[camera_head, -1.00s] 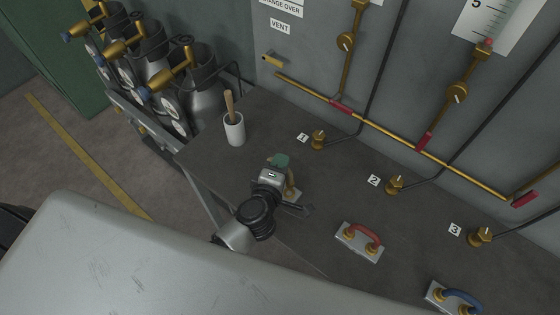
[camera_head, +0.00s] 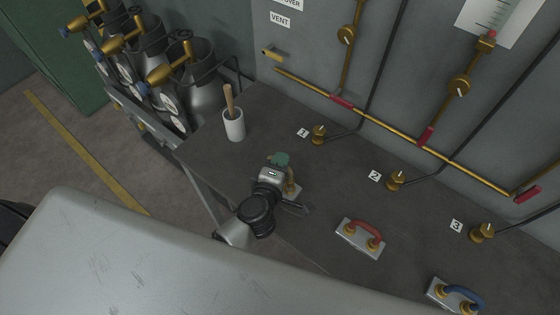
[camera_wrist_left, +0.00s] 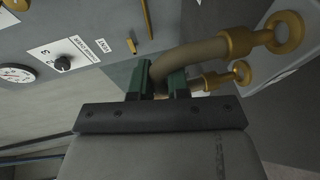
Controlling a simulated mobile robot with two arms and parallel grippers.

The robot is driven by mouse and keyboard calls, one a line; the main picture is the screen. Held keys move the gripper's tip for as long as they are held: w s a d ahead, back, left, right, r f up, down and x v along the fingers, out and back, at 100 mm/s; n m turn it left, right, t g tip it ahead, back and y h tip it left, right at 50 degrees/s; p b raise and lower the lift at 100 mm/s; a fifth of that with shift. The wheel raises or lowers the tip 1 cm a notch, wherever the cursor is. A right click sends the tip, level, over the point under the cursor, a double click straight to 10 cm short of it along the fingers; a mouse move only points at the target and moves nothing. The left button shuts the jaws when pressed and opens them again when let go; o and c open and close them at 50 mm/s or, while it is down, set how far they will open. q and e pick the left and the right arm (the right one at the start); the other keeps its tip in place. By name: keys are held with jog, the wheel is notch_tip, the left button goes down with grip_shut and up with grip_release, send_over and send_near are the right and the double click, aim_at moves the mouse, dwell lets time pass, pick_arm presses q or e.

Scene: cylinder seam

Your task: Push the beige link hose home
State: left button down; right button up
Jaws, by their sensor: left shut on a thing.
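My left gripper (camera_head: 279,161) is shut on the beige link hose (camera_head: 291,184) at the bench's left part. In the left wrist view the green fingers (camera_wrist_left: 160,82) stand on either side of the curved beige hose (camera_wrist_left: 192,52). Brass fittings (camera_wrist_left: 240,42) show at the hose's ends, over a pale plate. In the head view the gripper covers much of the hose, and I cannot tell how deep its ends are seated. My right gripper is not in view.
A red link hose (camera_head: 368,233) and a blue link hose (camera_head: 460,295) sit on plates to the right. A white cup with a wooden handle (camera_head: 233,124) stands behind my gripper. Brass valves labelled 1 (camera_head: 319,134), 2 (camera_head: 396,180) and 3 (camera_head: 481,232) line the wall side.

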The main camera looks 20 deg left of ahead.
pick_arm(q)
jog(key=shift+f+b, duration=0.5)
jog(key=shift+f, duration=0.4)
jog(key=shift+f+b, duration=0.4)
jog(key=shift+f, duration=0.25)
dwell(0.7)
jog(key=c, duration=1)
grip_release()
jog(key=s, duration=0.3)
jog(key=s+r+b, duration=0.1)
jog(key=s, duration=0.3)
jog(key=s+r, duration=0.1)
jog(key=s, duration=0.2)
jog(key=shift+s, duration=0.35)
